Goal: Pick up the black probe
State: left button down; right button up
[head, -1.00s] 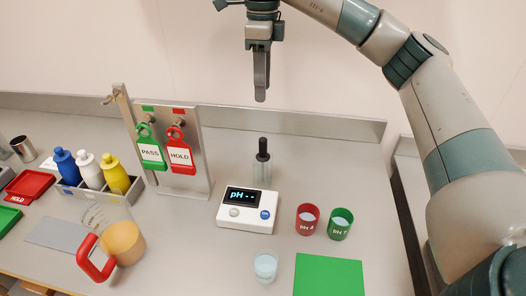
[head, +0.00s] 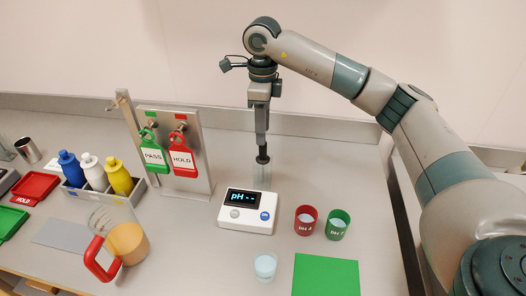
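The black probe (head: 262,158) stands upright in a clear holder (head: 262,174) behind the white pH meter (head: 247,211). My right gripper (head: 261,142) points straight down with its fingertips at the top of the probe. The fingers are seen edge-on and overlap the probe's upper part, so whether they are open or closed on it cannot be told. My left gripper is not in view.
Red (head: 305,219) and green (head: 337,224) pH cups stand right of the meter. A clear cup (head: 265,266) and green mat (head: 325,274) are in front. The tag stand (head: 182,140), bottle rack (head: 103,196) and red-handled jug (head: 122,243) stand left.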

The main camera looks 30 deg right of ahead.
aim_at(263, 163)
jog(key=shift+f, duration=0.15)
jog(key=shift+f+p, duration=0.8)
jog(key=shift+p, duration=0.15)
notch_tip(263, 163, down, 3)
jog(key=shift+r+p, duration=0.1)
jog(key=shift+p, duration=0.65)
jog(key=shift+f, duration=0.4)
jog(key=shift+c, duration=0.6)
jog(key=c, duration=0.9)
